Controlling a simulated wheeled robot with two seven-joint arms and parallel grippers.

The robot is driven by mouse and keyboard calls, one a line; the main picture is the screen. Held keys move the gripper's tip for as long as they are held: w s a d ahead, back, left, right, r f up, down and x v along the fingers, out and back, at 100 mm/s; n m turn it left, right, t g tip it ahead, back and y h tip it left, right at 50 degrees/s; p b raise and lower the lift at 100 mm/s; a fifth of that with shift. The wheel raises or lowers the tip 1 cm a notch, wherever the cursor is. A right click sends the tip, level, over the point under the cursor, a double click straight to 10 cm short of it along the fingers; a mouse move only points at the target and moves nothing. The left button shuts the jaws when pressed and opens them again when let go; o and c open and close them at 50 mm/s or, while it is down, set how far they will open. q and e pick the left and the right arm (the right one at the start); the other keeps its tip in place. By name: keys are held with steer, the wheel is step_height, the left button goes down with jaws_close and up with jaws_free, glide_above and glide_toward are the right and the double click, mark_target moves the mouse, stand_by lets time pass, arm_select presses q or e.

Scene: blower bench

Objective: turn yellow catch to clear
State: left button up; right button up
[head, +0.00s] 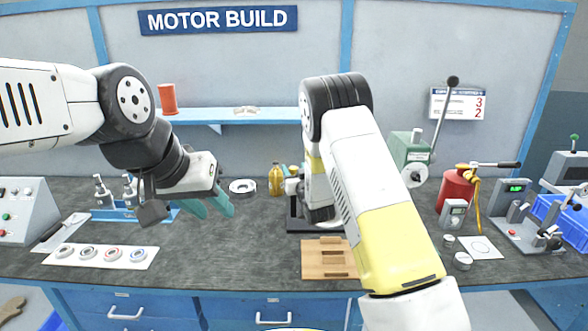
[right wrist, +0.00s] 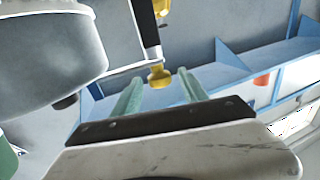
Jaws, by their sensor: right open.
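In the right wrist view, a yellow catch (right wrist: 159,77) with a rounded end shows at the foot of a dark and silver bar. My right gripper (right wrist: 160,82) is open, with one teal finger on each side of the catch's end. I cannot tell whether either finger touches it. In the head view, my right arm hides the right fingers and most of the work behind them. My left gripper (head: 211,205) hangs above the bench at left of centre, its two teal fingers a little apart and nothing between them.
A large grey round housing (right wrist: 50,45) fills the wrist view's upper left. On the bench are a wooden block (head: 312,270), a yellow bottle (head: 276,180), a ring (head: 242,187) and a white strip (head: 60,260) of rings. A red canister (head: 455,192) stands right. The centre-left bench is clear.

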steer(key=shift+w+a, duration=0.2)
steer(key=shift+w, duration=0.45)
jaws_close()
stand_by(1.0)
